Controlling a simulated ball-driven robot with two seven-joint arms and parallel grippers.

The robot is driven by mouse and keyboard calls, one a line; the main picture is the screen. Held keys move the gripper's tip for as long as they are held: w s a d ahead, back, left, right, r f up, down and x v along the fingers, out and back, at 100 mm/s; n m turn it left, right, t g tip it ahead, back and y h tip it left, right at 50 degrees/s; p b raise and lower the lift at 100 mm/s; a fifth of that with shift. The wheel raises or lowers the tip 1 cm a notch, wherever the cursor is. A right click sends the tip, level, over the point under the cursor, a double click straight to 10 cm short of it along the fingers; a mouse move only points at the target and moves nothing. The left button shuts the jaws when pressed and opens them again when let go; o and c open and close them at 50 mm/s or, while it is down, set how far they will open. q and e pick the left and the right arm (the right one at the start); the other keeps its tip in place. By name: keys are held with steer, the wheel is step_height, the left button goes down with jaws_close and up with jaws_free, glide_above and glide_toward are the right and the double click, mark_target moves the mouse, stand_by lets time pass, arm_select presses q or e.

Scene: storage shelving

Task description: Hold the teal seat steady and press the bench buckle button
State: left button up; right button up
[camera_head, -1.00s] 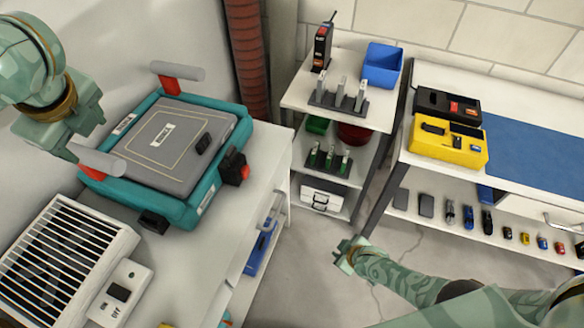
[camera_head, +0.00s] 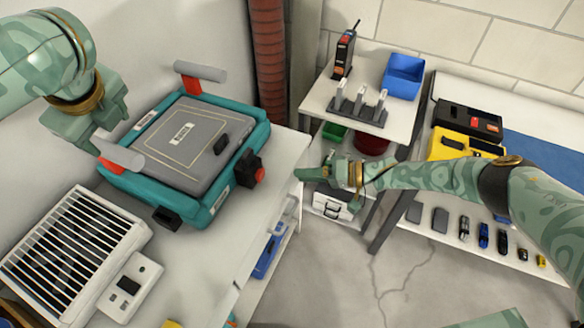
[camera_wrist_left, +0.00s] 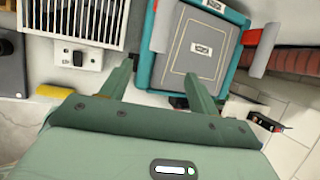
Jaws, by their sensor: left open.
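The teal seat (camera_head: 222,194), a teal frame around a grey pad (camera_head: 185,140), lies on the white bench (camera_head: 215,240). A black buckle with a red button (camera_head: 259,175) sits at its right side. My left gripper (camera_head: 108,150) is open at the seat's left side, by the red and grey handle (camera_head: 122,155); contact is unclear. In the left wrist view, its spread fingers (camera_wrist_left: 160,85) have nothing clearly between them, and the seat (camera_wrist_left: 233,30) is just beyond. My right gripper (camera_head: 312,172) is right of the buckle, apart from it; its jaw opening is unclear.
A white slatted box (camera_head: 75,250) with a switch unit (camera_head: 130,285) stands near the bench's left front. A second handle (camera_head: 200,72) rises at the seat's back. A shelf (camera_head: 370,118) with tools and a blue bin (camera_head: 404,76) stands behind my right arm.

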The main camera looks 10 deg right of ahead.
mark_target(128, 156)
arm_select(q)
steer(key=x, duration=1.6)
steer(key=shift+w+f, duration=0.1)
steer(key=shift+f, duration=0.05)
jaws_close()
arm_select(e)
jaws_close()
